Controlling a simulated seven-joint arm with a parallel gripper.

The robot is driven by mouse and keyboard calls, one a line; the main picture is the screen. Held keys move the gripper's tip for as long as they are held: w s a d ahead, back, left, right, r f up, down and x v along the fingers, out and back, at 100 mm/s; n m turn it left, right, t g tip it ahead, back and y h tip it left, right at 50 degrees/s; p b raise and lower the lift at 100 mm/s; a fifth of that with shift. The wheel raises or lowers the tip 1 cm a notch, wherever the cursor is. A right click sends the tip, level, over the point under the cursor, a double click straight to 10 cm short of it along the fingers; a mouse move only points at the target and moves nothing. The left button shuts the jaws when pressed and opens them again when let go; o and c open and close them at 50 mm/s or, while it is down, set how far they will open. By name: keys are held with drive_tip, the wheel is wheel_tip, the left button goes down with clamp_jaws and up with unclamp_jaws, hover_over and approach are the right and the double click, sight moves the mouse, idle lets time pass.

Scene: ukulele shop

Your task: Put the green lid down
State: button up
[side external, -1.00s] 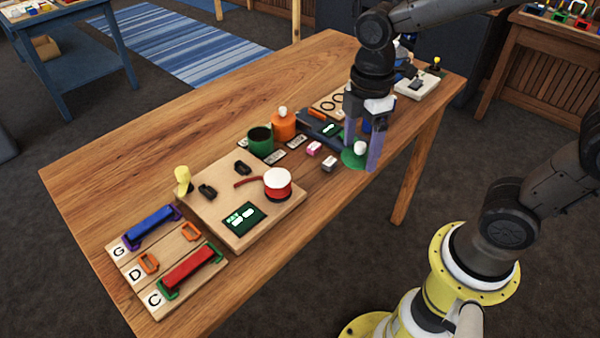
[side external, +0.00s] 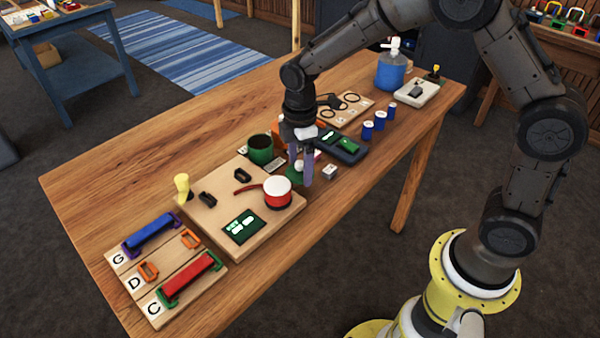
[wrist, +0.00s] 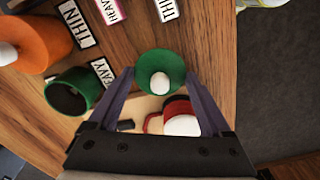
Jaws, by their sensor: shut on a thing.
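The green lid (wrist: 151,66) is a round disc with a white knob, and it shows between my fingers in the wrist view. In the side view the green lid (side external: 293,176) is partly hidden by my fingers. My gripper (side external: 300,180) is shut on it, close above the table beside the wooden board. I cannot tell whether the lid touches the table.
An orange pot (wrist: 38,42) stands behind the green one. Small labels (wrist: 103,70) lie near the pots. Blue cylinders (side external: 374,124) stand at the right. The table's front right edge is clear.

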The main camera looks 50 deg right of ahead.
sight(300, 168)
drive_tip(key=shift+f, duration=1.5)
drive_tip(key=shift+f, duration=0.2)
drive_tip(key=o, duration=1.1)
wheel_tip(300, 168, up, 12)
drive_tip(key=shift+s+r, duration=0.1)
drive_tip(key=shift+r, duration=0.25)
drive_tip(key=s+d+r+m+t, duration=0.2)
drive_tip(key=s+m, duration=0.2)
drive_tip(key=s, duration=0.4)
drive_tip(key=s+d+r+m+t, duration=0.1)
drive_tip(key=s+d+r+m, duration=0.1)
drive_tip(key=s+m, duration=0.3)
drive_tip(key=s+d+r+m+t, duration=0.1)
drive_tip(key=s+r+m+t, duration=0.1)
drive_tip(key=s, duration=0.9)
drive_tip(key=r+m, duration=0.1)
drive_tip(key=m, duration=0.1)
drive_tip(key=shift+d+m+t, duration=0.3)
drive_tip(key=shift+d, duration=0.1)
